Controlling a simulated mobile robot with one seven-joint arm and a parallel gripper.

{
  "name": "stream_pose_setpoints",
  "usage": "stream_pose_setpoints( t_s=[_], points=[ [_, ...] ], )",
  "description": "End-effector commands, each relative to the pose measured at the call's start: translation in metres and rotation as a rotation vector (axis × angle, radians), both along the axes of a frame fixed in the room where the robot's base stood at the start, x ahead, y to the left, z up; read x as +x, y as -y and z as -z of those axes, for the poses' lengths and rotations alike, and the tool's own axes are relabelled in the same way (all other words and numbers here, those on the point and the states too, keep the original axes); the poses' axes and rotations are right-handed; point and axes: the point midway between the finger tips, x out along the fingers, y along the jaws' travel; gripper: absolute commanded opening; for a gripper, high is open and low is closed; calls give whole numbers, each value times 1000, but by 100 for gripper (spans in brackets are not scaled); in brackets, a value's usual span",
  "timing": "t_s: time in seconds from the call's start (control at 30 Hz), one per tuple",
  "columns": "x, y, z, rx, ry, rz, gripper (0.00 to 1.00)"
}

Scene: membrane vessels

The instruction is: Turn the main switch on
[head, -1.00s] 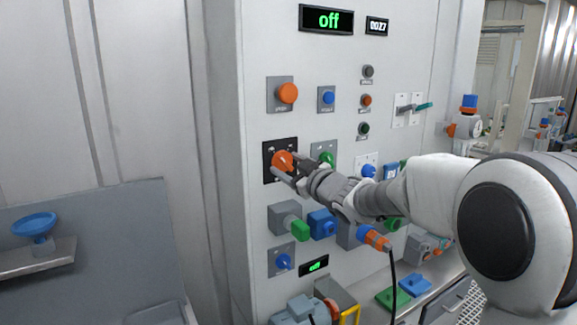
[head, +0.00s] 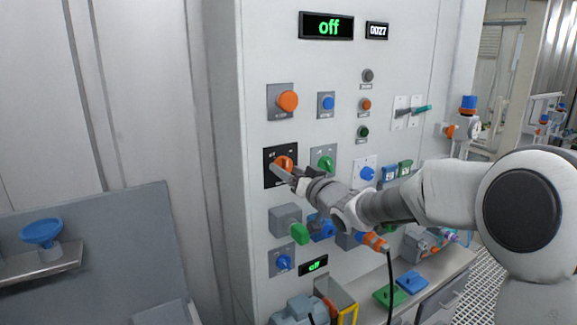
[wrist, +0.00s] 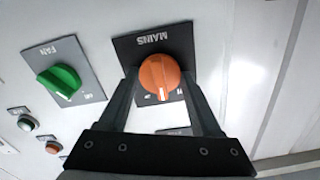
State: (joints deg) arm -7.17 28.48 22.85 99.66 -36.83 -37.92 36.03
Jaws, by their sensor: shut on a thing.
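The main switch is an orange rotary knob (head: 281,163) on a black plate marked MAINS on the grey cabinet's front. In the wrist view the orange knob (wrist: 159,77) sits between the two dark fingers of my gripper (wrist: 160,88), which is shut on it. In the head view my gripper (head: 284,174) reaches the knob from the lower right and covers part of it. The knob's exact angle is hard to tell.
A green FAN knob (head: 325,163) is right of the main switch; it also shows in the wrist view (wrist: 60,83). An orange push button (head: 288,101) is above. A grey box with a green plug (head: 300,233) is below.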

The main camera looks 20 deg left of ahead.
Motion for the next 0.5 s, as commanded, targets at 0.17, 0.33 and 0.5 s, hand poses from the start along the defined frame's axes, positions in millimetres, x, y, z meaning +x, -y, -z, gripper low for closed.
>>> stream_pose_setpoints(
  t_s=[0.17,0.33,0.5],
  points=[
    [0,1,-2,110,-129,1,10],
    [0,1,-2,212,-247,1,10],
    [0,1,-2,298,-349,1,10]
  ],
)
